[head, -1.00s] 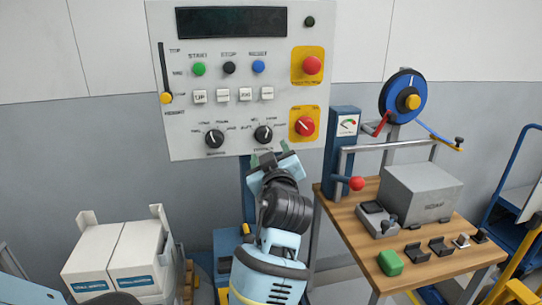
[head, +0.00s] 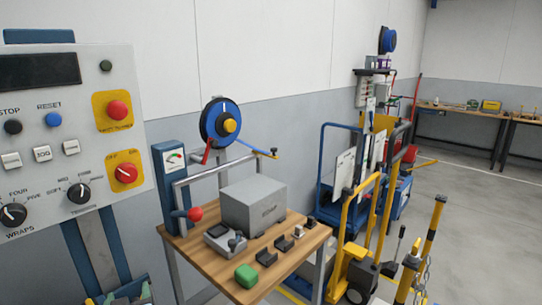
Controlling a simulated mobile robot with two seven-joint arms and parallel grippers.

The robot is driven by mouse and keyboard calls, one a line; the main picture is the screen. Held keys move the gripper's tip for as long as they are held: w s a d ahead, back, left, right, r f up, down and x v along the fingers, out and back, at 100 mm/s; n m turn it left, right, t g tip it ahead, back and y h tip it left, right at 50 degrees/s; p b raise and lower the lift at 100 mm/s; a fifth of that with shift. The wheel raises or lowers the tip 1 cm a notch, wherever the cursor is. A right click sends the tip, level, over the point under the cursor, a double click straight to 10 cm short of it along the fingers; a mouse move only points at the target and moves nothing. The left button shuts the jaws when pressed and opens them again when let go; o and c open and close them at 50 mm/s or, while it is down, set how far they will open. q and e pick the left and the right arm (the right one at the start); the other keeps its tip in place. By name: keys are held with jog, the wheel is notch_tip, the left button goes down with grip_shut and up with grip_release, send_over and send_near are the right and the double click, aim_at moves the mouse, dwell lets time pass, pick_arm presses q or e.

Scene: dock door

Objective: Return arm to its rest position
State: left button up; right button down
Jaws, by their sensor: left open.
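My left gripper (head: 118,292) shows only at the bottom edge of the head view, at the left. Its pale blue jaws are apart, with nothing seen between them. It is below the control panel (head: 65,140) and in front of the panel's blue post (head: 95,240), apart from the panel's knobs and buttons. The rest of the left arm is out of the picture. My right gripper is not in view.
A yellow pallet truck (head: 352,250) and chained posts (head: 430,240) stand right. Open floor (head: 470,215) lies beyond.

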pick_arm(q)
jog(key=s+d+f+m+g+h, duration=0.2)
jog(key=s+d+f+m+h, duration=0.2)
jog(key=s+f, duration=0.65)
jog(key=s+d+f+m+g+h, duration=0.1)
jog(key=s+d+f, duration=0.1)
jog(key=s+f, duration=0.3)
jog(key=s+d+f+m+g+h+p, duration=0.1)
jog(key=s+f, duration=0.4)
jog(key=s, duration=0.6)
jog(key=s+d+f+m+g+h+p, duration=0.1)
jog(key=s+d+f, duration=0.3)
jog(key=s, duration=0.5)
jog(key=shift+d+f+m+g+h, duration=0.3)
jog(key=shift+f+m+h, duration=0.1)
jog(key=shift+h, duration=0.4)
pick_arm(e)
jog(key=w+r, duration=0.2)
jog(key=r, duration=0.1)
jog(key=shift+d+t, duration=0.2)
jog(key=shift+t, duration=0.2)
